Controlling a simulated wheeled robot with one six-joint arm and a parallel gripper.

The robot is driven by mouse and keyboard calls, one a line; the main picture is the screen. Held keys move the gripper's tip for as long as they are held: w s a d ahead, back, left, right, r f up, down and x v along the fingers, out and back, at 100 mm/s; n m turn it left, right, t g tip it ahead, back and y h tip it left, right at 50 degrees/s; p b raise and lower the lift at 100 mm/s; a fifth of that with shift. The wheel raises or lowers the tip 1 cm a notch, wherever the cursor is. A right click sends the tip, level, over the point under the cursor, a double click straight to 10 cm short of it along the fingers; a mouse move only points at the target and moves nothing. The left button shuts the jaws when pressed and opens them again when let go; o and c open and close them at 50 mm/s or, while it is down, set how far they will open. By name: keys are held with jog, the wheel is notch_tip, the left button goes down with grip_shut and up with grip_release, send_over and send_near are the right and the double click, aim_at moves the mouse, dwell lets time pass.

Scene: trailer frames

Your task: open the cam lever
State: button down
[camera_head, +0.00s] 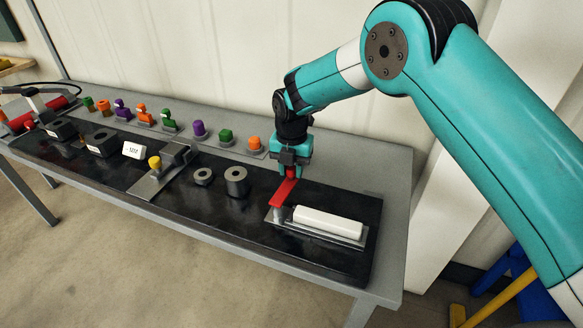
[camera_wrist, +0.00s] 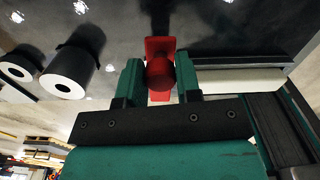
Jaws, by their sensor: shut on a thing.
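The cam lever (camera_head: 284,192) is a flat red bar on a small post at the left end of a grey plate. It sits at an angle across the plate's end, beside a white block (camera_head: 328,222). My gripper (camera_head: 291,168) is above the lever's far end, pointing down. In the wrist view the lever (camera_wrist: 160,46) shows between the two teal fingers, and my gripper (camera_wrist: 162,85) is shut on its round red knob (camera_wrist: 160,73). The lever's post is hidden in the wrist view.
Two grey cylinders, one short (camera_head: 203,176) and one taller (camera_head: 236,182), stand left of the lever on the black mat (camera_head: 330,258). A bracket with a yellow knob (camera_head: 155,162) is further left. Several coloured knobs line the back edge, near the wall.

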jog(key=c, duration=0.8)
grip_release()
jog(key=shift+r, duration=0.15)
notch_tip(320, 180, up, 17)
jog(key=b, duration=0.1)
jog(key=shift+b, duration=0.35)
jog(key=shift+r, duration=0.1)
